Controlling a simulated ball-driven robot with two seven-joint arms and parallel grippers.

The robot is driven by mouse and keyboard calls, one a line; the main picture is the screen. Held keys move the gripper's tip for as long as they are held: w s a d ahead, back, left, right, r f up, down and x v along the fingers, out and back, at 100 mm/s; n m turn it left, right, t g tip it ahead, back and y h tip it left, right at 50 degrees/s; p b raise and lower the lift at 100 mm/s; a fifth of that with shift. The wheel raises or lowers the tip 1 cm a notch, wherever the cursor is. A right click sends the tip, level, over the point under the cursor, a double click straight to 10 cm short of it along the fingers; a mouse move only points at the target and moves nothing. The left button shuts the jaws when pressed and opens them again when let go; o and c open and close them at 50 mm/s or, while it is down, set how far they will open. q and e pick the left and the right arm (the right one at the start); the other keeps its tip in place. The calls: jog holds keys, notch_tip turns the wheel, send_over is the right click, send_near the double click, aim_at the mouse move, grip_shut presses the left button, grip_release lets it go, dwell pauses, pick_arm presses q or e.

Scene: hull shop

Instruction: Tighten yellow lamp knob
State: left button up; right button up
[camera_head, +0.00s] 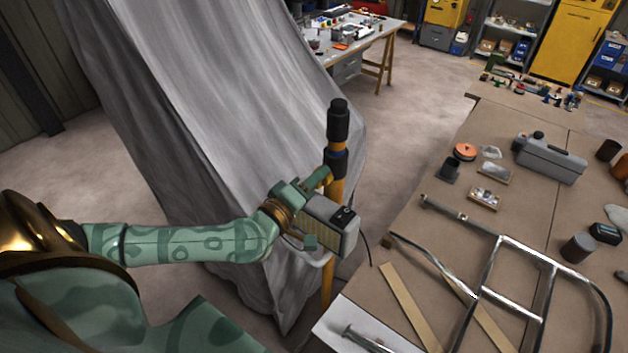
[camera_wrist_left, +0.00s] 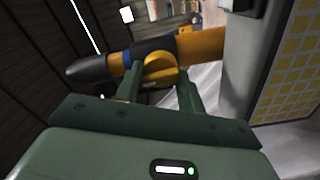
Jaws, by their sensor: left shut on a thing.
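The yellow lamp knob (camera_wrist_left: 160,69) sits on the side of a yellow pole (camera_wrist_left: 203,43) with a black sleeve and a blue ring. My left gripper (camera_wrist_left: 160,90) is shut on the knob, one finger on each side of it. In the head view my left gripper (camera_head: 322,180) reaches the upright pole (camera_head: 336,188) just below its blue ring, and the knob is hidden there. The grey lamp head (camera_head: 347,238) with a yellow gridded face hangs on the pole just below the gripper. My right gripper is not in view.
A grey draped sheet (camera_head: 200,110) stands close behind my left arm. A workbench (camera_head: 500,212) at the right holds a bent metal tube frame (camera_head: 540,262), a grey toolbox (camera_head: 549,158) and cans. A dark cable (camera_head: 366,247) hangs beside the lamp. Bare floor lies beyond the pole.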

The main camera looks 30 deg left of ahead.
pick_arm(q)
jog(key=shift+f+m, duration=0.1)
jog(key=shift+m, duration=0.5)
jog(key=o, duration=1)
jog(key=shift+d, duration=0.1)
jog(key=shift+s, duration=0.1)
jog(key=s+b, duration=0.1)
jog(key=s, duration=0.4)
jog(key=s+a+b, duration=0.1)
jog(key=s, duration=0.4)
jog(key=s+b, duration=0.1)
jog(key=s, duration=0.5)
jog(key=shift+a, duration=0.15)
